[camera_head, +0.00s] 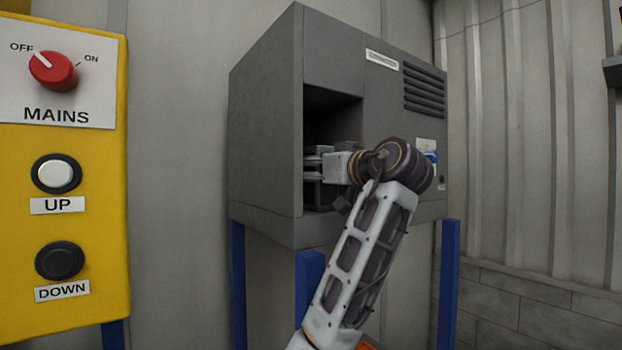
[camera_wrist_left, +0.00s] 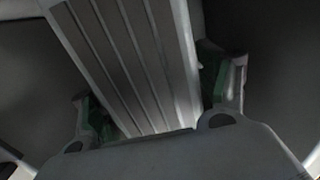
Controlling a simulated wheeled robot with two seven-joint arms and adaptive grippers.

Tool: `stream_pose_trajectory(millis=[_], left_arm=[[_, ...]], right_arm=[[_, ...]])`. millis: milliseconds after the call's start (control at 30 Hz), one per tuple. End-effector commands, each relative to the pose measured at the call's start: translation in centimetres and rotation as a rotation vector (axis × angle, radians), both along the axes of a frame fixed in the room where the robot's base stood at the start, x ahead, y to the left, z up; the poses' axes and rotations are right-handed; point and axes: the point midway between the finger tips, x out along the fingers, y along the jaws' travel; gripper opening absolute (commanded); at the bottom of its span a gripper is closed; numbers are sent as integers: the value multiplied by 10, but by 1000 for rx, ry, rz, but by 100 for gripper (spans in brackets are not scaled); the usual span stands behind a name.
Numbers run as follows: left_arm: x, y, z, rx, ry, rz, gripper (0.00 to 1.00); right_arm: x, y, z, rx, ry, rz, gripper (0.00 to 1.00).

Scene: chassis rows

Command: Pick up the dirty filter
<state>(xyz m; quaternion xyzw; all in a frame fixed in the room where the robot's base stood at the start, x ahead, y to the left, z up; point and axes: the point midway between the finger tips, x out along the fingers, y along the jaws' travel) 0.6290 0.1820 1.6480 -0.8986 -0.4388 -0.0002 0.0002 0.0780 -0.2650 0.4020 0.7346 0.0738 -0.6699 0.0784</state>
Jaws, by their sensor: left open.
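The filter (camera_wrist_left: 130,55) shows in the left wrist view as a pale grey block with long dark pleats. It runs from the top edge down between the fingers of my left gripper (camera_wrist_left: 162,102). The gripper is open, with one green-padded finger on each side of the filter; whether the pads touch it is unclear. In the head view my left gripper (camera_head: 318,175) is inside the dark opening of the grey cabinet (camera_head: 265,130). My wrist partly covers that opening, and I cannot make out the filter there. My right gripper is not in view.
The cabinet stands on blue legs (camera_head: 448,285) and has vent slots (camera_head: 424,90) at its upper right. The opening's walls are close around my gripper. A yellow panel (camera_head: 110,180) with a red MAINS knob (camera_head: 54,71), set to OFF, and UP and DOWN buttons is at the left.

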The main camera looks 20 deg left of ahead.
Motion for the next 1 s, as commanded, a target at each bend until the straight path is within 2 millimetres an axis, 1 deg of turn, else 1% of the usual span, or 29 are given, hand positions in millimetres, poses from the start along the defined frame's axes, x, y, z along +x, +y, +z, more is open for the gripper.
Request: stream_pose_trajectory(millis=[100, 133, 533, 567, 1000], left_arm=[[0, 0, 0, 0, 0, 0, 75], [0, 0, 0, 0, 0, 0, 72], [0, 0, 0, 0, 0, 0, 21], [0, 0, 0, 1, -1, 0, 20], [2, 3, 2, 1, -1, -1, 20]], right_arm=[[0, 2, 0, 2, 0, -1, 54], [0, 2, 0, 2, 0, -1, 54], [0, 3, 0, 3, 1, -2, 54], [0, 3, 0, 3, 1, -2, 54], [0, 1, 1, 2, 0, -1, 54]])
